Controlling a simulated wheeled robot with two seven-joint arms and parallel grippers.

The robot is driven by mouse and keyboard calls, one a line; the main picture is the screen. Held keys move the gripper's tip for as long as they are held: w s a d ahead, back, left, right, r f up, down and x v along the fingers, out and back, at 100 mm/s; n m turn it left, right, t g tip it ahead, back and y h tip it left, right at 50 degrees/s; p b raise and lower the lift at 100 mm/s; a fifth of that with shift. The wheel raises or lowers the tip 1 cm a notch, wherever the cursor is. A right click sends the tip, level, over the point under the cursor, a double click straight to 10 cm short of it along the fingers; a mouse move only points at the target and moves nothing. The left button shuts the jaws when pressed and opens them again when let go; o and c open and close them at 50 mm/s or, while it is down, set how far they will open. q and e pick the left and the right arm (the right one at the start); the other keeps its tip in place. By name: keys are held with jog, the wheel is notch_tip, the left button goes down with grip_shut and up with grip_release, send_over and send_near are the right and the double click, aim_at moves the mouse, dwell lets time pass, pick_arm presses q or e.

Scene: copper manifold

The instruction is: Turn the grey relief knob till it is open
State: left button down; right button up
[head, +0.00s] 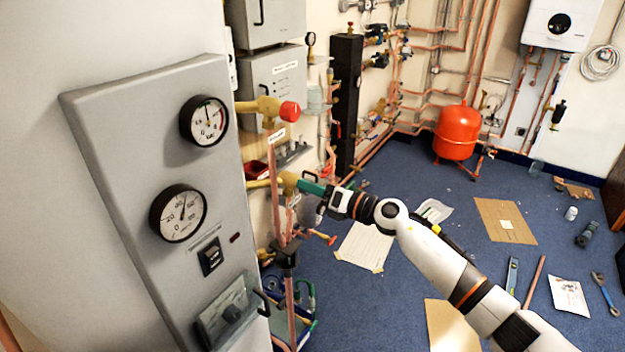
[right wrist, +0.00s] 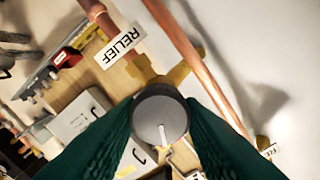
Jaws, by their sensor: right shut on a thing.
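The grey relief knob (right wrist: 152,112) is round with a white pointer line, which points down in the right wrist view. A white RELIEF label (right wrist: 121,45) is beside it. My right gripper (head: 306,187) has green fingers, one on each side of the knob, and is shut on it. In the head view the fingers reach the brass valve body (head: 288,182) from the right, and the knob itself is hidden. My left gripper is in neither view.
A red knob (head: 290,111) sits on a brass fitting above. A grey panel with an upper gauge (head: 204,121) and a lower gauge (head: 178,213) stands at the left. Copper pipes (right wrist: 187,55) run close to the knob. Papers and tools lie on the blue floor.

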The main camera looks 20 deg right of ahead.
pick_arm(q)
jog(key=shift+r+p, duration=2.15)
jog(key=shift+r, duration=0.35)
pick_arm(e)
jog(key=shift+m, duration=3.4)
jog(key=shift+f, duration=0.1)
jog(key=o, duration=1)
jog(key=shift+d, duration=0.1)
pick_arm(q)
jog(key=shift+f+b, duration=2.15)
pick_arm(e)
jog(key=v, duration=1.2)
